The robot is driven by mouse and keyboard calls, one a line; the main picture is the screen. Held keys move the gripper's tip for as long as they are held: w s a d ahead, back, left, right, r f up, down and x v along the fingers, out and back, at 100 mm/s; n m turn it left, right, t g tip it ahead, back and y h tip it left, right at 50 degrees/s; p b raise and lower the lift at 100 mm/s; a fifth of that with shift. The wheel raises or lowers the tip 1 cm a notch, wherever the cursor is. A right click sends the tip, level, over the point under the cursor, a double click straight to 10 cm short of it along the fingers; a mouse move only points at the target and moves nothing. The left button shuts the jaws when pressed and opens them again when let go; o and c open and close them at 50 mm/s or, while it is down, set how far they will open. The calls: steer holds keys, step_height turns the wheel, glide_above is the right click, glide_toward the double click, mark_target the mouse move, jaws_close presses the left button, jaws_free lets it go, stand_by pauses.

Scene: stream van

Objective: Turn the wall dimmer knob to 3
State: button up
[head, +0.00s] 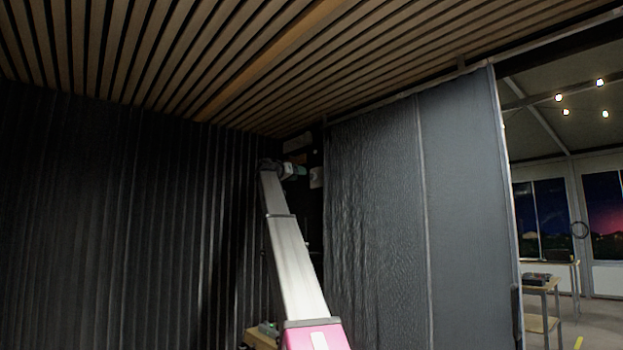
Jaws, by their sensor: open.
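My arm reaches up from the bottom middle to the far corner of the van. My gripper (300,171) is at its end, small and dark in shadow, pointing right; it is open, with nothing seen in it. Just right of it, a small pale shape (316,178) shows against the dark narrow strip of wall in the corner. I cannot tell whether this is the dimmer or whether the gripper touches it. No knob, pointer or numbers can be made out.
A dark ribbed wall (120,210) fills the left, and a grey padded panel (375,220) stands right of my arm. A slatted wooden ceiling (250,60) hangs above. A low wooden surface (262,339) lies beside my arm. Beyond the opening are tables (545,287) and windows.

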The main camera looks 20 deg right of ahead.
mark_target(312, 176)
steer(key=x, duration=0.8)
steer(key=shift+w+d+f, duration=0.1)
steer(key=shift+w+d, duration=0.05)
steer(key=shift+d, duration=0.1)
steer(key=shift+c, duration=0.3)
steer(key=c, duration=0.9)
